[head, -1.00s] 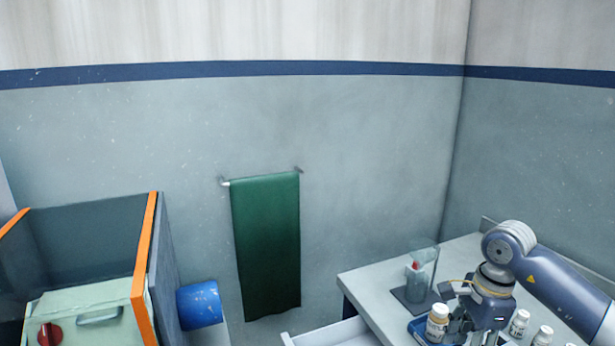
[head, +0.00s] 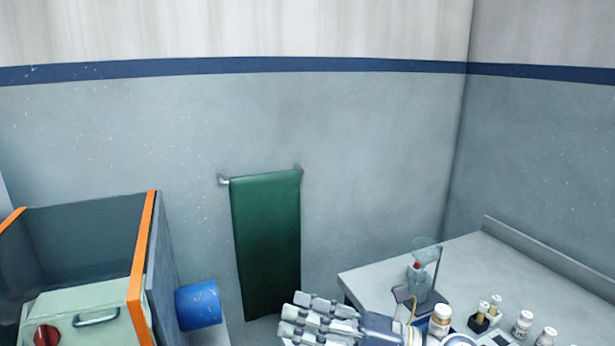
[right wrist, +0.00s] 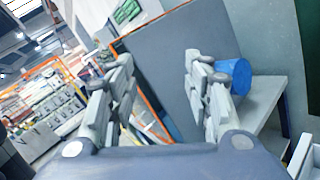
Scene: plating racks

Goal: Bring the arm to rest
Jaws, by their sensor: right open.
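My right gripper (head: 292,322) is low in the middle of the head view, left of the table (head: 358,283). Its fingers point left. In the right wrist view its two fingers (right wrist: 160,95) stand wide apart with nothing between them, so it is open and empty. Behind the fingers the wrist view shows a grey panel with an orange edge and a blue cylinder (right wrist: 234,76). My left gripper is not in view.
The table bears several white bottles (head: 523,322) and a clear stand with a red item (head: 417,265). A blue cylinder (head: 199,305) and an orange-edged enclosure (head: 143,255) stand at left. A green cloth (head: 266,240) hangs on the wall.

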